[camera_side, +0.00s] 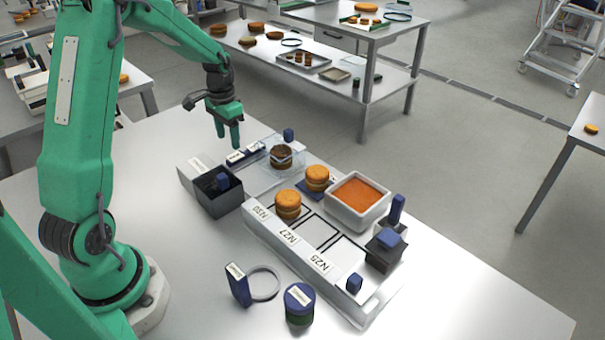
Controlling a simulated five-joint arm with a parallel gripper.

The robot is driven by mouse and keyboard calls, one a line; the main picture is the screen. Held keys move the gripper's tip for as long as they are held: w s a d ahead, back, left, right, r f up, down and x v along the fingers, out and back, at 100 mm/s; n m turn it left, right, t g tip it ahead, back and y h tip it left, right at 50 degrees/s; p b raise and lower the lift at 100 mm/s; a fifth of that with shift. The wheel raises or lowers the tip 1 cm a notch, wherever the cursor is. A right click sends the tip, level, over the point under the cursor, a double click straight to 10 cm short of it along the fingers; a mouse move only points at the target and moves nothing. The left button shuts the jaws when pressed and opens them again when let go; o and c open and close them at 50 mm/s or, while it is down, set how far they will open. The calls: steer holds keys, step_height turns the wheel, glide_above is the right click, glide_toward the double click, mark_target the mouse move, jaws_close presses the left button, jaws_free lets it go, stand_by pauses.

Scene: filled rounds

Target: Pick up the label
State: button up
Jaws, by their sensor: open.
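My gripper (228,138) hangs fingers-down over the back left of the table, with its two green fingers apart and nothing visible between them. Just right of and below the fingertips lie dark blue pieces with white labels (237,157). I cannot tell whether the fingers touch them. A blue upright piece with a white label (238,284) stands at the front, beside a grey ring. A blue-lidded jar (299,299) also carries a white label. The white rack has labels reading N30, N27 and N25 (320,262). Which label is meant cannot be told.
A dark open box (217,195) with a blue handle stands left of the rack. Two filled rounds (288,205) (317,179) and a white tray of orange filling (357,199) are near the rack. A clear case (281,158) holds another round. The table's front right (470,300) is clear.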

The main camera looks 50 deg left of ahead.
mark_target(231, 158)
steer(key=shift+s+d+f, duration=0.1)
steer(key=shift+d+f, duration=0.05)
steer(key=shift+f, duration=2.45)
steer(key=shift+f, duration=0.25)
steer(key=c, duration=0.8)
